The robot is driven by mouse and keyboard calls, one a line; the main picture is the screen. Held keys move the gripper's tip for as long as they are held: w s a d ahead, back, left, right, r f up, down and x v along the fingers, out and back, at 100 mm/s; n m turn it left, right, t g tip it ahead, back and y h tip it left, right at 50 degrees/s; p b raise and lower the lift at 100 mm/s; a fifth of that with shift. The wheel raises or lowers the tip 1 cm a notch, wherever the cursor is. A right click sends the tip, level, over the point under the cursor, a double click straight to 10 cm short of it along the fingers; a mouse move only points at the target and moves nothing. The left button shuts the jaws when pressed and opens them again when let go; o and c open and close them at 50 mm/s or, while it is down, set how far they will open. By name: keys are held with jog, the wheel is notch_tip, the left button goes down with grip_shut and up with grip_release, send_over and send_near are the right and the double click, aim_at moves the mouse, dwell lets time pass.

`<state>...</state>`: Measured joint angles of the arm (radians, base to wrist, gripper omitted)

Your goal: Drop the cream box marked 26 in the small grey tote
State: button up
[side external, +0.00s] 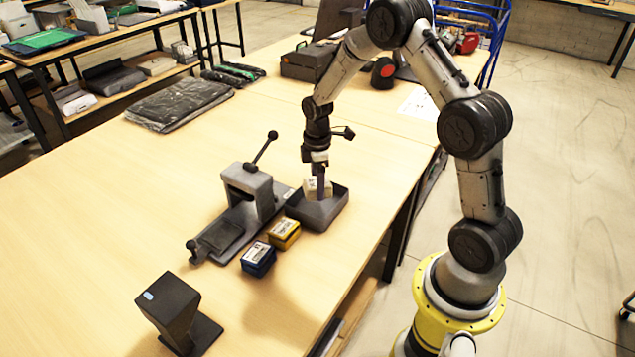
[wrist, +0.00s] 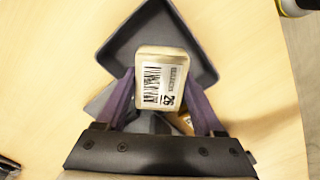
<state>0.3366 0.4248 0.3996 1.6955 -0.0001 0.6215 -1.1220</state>
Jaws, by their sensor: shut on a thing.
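The cream box (side external: 312,187) is held in my gripper (side external: 320,180). In the wrist view the cream box (wrist: 160,78) shows a barcode label with 26 on it. The purple-grey fingers of my gripper (wrist: 160,100) are on either side of it. The small grey tote (side external: 330,213) is an open, shallow tray on the table, directly below the box. In the wrist view the grey tote (wrist: 110,50) lies behind the box, and its visible floor is empty. The box looks to be above or just within the rim; its exact height is hard to tell.
A yellow box (side external: 284,234) and a blue box (side external: 258,259) sit left of the tote. A grey press with a lever (side external: 248,195) stands close on the tote's left. A dark stand (side external: 170,305) is at the front. Black bagged goods (side external: 180,102) lie farther back.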

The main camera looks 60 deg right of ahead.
dwell(0.8)
jog(key=o, duration=1.4)
jog(key=shift+r, duration=0.15)
notch_tip(320, 180, up, 14)
jog(key=shift+f, duration=0.2)
